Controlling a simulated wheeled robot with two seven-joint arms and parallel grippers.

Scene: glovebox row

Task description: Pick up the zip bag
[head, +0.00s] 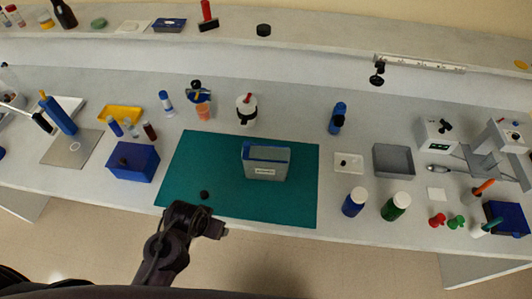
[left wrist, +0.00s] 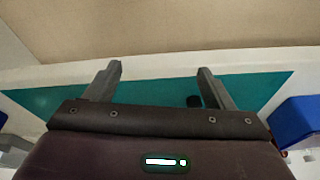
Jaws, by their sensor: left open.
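I cannot pick out a zip bag with certainty in either view. A grey-blue open bin with a white label (head: 266,162) stands on the teal mat (head: 190,165) in the head view. My left gripper (head: 220,232) is over the front edge of the mat, left of and nearer than the bin. In the left wrist view my left gripper (left wrist: 160,78) has its two fingers spread, with nothing between them. My right gripper is not in view.
A blue box (head: 133,162) stands left of the mat. Right of it are a small white tray (head: 348,163), a grey tray (head: 394,160), a blue bottle (head: 354,202) and a green bottle (head: 395,206). The mat is mostly clear around the bin.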

